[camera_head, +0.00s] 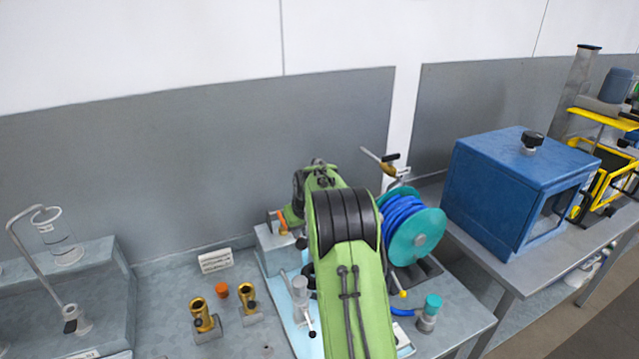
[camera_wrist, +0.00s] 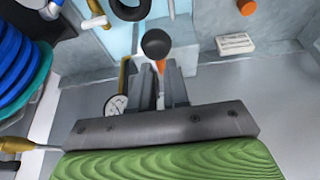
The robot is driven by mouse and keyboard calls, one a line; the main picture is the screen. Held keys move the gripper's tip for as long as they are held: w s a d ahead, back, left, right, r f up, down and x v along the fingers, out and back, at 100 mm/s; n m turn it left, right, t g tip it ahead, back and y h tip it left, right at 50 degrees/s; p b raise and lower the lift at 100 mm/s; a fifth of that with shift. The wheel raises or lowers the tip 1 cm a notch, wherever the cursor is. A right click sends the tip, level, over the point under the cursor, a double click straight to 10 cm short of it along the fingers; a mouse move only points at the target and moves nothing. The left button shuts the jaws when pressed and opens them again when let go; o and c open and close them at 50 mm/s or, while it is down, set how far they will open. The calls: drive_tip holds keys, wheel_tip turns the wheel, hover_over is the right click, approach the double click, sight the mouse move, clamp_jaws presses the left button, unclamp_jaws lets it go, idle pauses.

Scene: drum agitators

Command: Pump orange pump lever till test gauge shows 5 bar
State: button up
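In the wrist view, my gripper (camera_wrist: 160,78) reaches in from the bottom with its two grey fingers close together and a narrow gap between them. The orange pump lever (camera_wrist: 160,66), with a round black knob (camera_wrist: 156,43), runs into that gap, and the fingers appear shut on it just beside the knob. A white round dial, likely the test gauge (camera_wrist: 117,106), shows partly left of the fingers; its reading is too small to tell. In the head view, my green arm covers much of the pump area, and the gripper is hidden.
A blue hose reel (camera_head: 413,228) stands close right of my arm. Brass fittings (camera_head: 203,315), an orange cap (camera_head: 221,290) and a white card (camera_head: 215,260) are to the left. A glass-holder stand (camera_head: 40,240) is far left; a blue box (camera_head: 515,190) is on the right table.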

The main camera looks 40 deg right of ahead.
wheel_tip(320, 180, up, 5)
drive_tip(key=p, duration=0.2)
drive_tip(key=shift+w+f+p, duration=0.1)
drive_tip(key=shift+w+p, duration=0.05)
drive_tip(key=shift+p, duration=0.15)
drive_tip(key=shift+f+b, duration=0.35)
drive_tip(key=shift+d+f, duration=0.1)
drive_tip(key=shift+f, duration=0.05)
idle(1.6)
idle(0.5)
wheel_tip(320, 180, down, 14)
drive_tip(key=s+b, duration=0.1)
drive_tip(key=b, duration=1.1)
drive_tip(key=r+p, duration=0.8)
drive_tip(key=r, duration=0.1)
drive_tip(key=w+r+p, duration=0.1)
drive_tip(key=r+p, duration=0.3)
drive_tip(key=r, duration=0.1)
drive_tip(key=shift+r, duration=0.15)
drive_tip(key=shift+f, duration=0.35)
drive_tip(key=shift+w+b, duration=0.1)
drive_tip(key=shift+b, duration=0.2)
